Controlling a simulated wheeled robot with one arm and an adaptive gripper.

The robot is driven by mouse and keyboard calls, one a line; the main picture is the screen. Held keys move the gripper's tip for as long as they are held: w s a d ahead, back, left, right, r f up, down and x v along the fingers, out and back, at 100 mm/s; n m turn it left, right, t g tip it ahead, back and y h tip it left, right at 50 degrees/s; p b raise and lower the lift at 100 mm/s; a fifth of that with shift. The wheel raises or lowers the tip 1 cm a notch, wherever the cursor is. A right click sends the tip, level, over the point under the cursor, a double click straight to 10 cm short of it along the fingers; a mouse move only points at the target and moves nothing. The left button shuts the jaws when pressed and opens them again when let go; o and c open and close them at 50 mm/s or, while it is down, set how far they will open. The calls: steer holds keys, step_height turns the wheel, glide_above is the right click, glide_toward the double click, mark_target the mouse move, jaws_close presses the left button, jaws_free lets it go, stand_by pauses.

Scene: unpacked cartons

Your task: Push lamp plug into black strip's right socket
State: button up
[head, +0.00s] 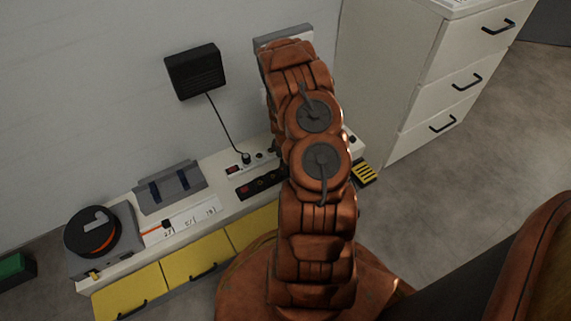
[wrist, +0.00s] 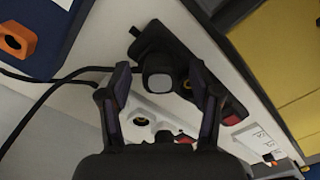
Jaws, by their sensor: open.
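The black strip (head: 258,186) lies on the white ledge in the head view, its right end hidden behind my arm. In the wrist view the black strip (wrist: 230,98) runs diagonally, with its red switch at the lower right. A dark plug with a grey back (wrist: 158,78), apparently the lamp plug, stands at the strip's end away from the switch. How deep it sits cannot be told. My gripper (wrist: 159,68) is open, its fingers on either side of the plug with gaps. The head view hides the gripper behind the arm.
A white strip (head: 236,169) lies behind the black one; a plug (head: 246,158) on it is corded to a black wall box (head: 194,71). Black cords (wrist: 48,82) cross at left in the wrist view.

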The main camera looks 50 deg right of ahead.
step_height(320, 180, up, 12)
steer(key=shift+f, duration=0.25)
stand_by(0.4)
steer(key=s+a+r+m+p, duration=0.1)
steer(key=a+r+p, duration=0.7)
steer(key=r, duration=0.7)
steer(key=s+a+r+m+p, duration=0.15)
steer(key=a+r+p, duration=0.55)
steer(key=r, duration=0.8)
steer(key=s+a+r+m+p, duration=0.1)
steer(key=s+a+r+p, duration=0.1)
steer(key=a+r+p, duration=0.95)
steer(key=s+a+r+p, duration=0.3)
steer(key=s+r, duration=0.3)
steer(key=r, duration=0.3)
steer(key=s+a+r+m+g+p, duration=0.1)
steer(key=s+a+r+p, duration=0.2)
steer(key=s+r+p, duration=0.3)
steer(key=s+a+r+m+p, duration=0.1)
steer(key=s+a+r+p, duration=0.2)
steer(key=r, duration=1.1)
steer(key=s+p, duration=0.2)
steer(key=s, duration=0.1)
steer(key=shift+s+r+g, duration=0.15)
steer(key=shift+s+g, duration=0.1)
steer(key=shift+g, duration=0.15)
